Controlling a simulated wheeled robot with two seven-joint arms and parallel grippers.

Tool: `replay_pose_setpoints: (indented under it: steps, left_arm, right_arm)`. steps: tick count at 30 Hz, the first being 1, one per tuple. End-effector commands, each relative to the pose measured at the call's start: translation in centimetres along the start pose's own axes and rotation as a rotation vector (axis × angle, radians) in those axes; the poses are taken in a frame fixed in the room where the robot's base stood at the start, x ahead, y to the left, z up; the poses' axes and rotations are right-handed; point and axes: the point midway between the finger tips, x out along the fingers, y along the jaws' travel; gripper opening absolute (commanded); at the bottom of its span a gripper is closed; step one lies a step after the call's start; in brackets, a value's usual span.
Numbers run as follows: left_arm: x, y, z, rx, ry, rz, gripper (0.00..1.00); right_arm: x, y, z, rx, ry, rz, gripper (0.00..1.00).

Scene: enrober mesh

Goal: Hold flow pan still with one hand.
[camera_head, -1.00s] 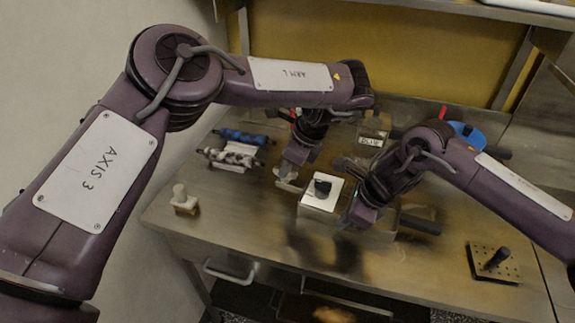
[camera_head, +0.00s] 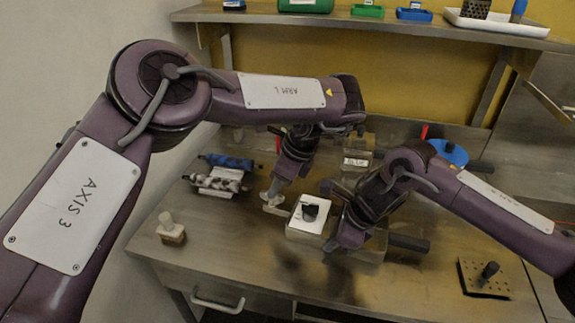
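A shallow metal pan (camera_head: 376,247) with a dark handle (camera_head: 409,243) sits right of centre on the steel bench; I take it for the flow pan. My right gripper (camera_head: 338,246) points down at the pan's left end, partly hiding it. I cannot tell whether it touches the pan or how far its fingers are apart. My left gripper (camera_head: 274,197) points down left of a white-topped block (camera_head: 308,216), which carries a small black piece (camera_head: 310,208). A pale piece shows at its fingertips, but its grip is unclear.
Blue and white rollers (camera_head: 220,180) lie at the back left. A small pale-knobbed block (camera_head: 170,229) stands at the left edge. A perforated plate with a black handle (camera_head: 484,278) lies at the right. A labelled box (camera_head: 356,160) stands behind. A shelf (camera_head: 350,21) runs above.

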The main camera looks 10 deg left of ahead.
Motion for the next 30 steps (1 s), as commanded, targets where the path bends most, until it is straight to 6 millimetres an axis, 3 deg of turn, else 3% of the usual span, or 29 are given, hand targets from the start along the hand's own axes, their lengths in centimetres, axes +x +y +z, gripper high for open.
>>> replay_pose_setpoints:
  steps: [6,12,27,30]
  left_arm:
    - [-5.0,-0.1,0.0,0.0,-0.005,-0.006,0.33]
    - [-8.0,-0.1,0.0,0.0,-0.003,-0.003,0.33]
    - [-8.9,0.0,-0.1,0.001,0.0,0.001,0.33]
    - [-8.9,0.0,-0.1,0.001,0.0,0.001,0.33]
  right_arm:
    - [0.0,0.0,0.0,0.0,0.0,0.0,0.0]
    - [0.0,0.0,0.0,0.0,0.0,0.0,0.0]
    - [0.0,0.0,0.0,0.0,0.0,-0.001,0.0]
    - [0.0,0.0,0.0,0.0,0.0,-0.001,0.13]
